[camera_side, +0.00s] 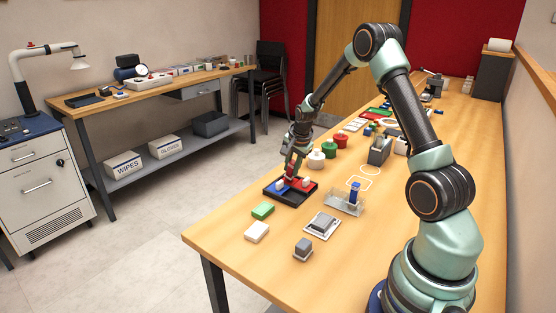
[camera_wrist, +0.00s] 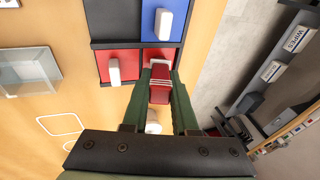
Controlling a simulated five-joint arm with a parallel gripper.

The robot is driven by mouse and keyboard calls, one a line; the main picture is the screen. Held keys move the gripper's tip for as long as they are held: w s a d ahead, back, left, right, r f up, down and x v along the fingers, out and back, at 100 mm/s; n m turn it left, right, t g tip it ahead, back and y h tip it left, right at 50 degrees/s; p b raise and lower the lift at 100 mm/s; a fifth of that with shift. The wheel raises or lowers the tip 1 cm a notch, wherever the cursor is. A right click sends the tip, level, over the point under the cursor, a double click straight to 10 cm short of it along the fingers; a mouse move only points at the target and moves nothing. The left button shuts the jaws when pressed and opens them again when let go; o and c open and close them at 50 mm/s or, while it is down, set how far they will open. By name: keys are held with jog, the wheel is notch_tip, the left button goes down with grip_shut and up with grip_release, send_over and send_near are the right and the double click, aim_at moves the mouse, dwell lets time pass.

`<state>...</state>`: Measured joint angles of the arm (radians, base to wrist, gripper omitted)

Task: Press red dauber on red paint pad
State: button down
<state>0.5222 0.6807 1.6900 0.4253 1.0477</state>
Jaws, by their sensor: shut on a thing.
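My gripper (camera_side: 291,170) is shut on a red dauber (camera_wrist: 160,86), held over the edge of a black tray (camera_wrist: 103,22). The dauber is also seen between the fingers in the side view (camera_side: 289,174). In the wrist view the tray has a red compartment (camera_wrist: 104,60) with a white-handled piece in it, a blue compartment (camera_wrist: 176,10) with another white-handled piece, and a red area (camera_wrist: 149,55) right beside the dauber's tip. I cannot tell whether the dauber touches the red surface. The fingers hide part of the dauber.
White (camera_side: 316,160), green (camera_side: 329,149) and red (camera_side: 340,141) jars stand just behind the gripper. A clear holder with a blue item (camera_side: 355,192) is to the right.

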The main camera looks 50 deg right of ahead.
jog(key=shift+r, duration=3.4)
